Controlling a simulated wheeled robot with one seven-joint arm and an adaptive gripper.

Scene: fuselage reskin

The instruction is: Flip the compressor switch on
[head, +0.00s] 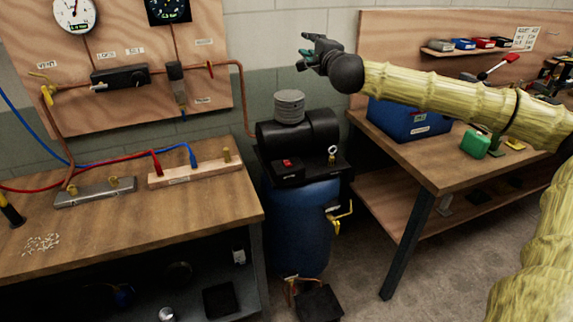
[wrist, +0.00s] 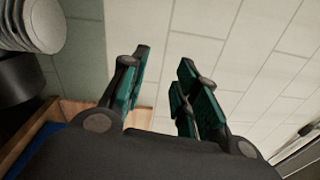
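The compressor (head: 300,215) stands on the floor between two benches, with a blue tank and a black motor housing on top. Its red switch (head: 287,163) sits on a black box at the front of the top; I cannot tell its position. My gripper (head: 306,50) is up above and slightly right of the compressor, apart from it, pointing left. In the wrist view my gripper (wrist: 160,90) has its green-padded fingers apart with nothing between them. The compressor's ribbed grey filter (wrist: 38,22) shows at the upper left there.
A left bench (head: 120,215) carries hoses and fittings below a gauge panel (head: 130,95). A right bench (head: 450,165) holds a blue bin (head: 405,122) and a green item (head: 475,144) beneath my arm. A gauge (head: 332,152) stands beside the switch.

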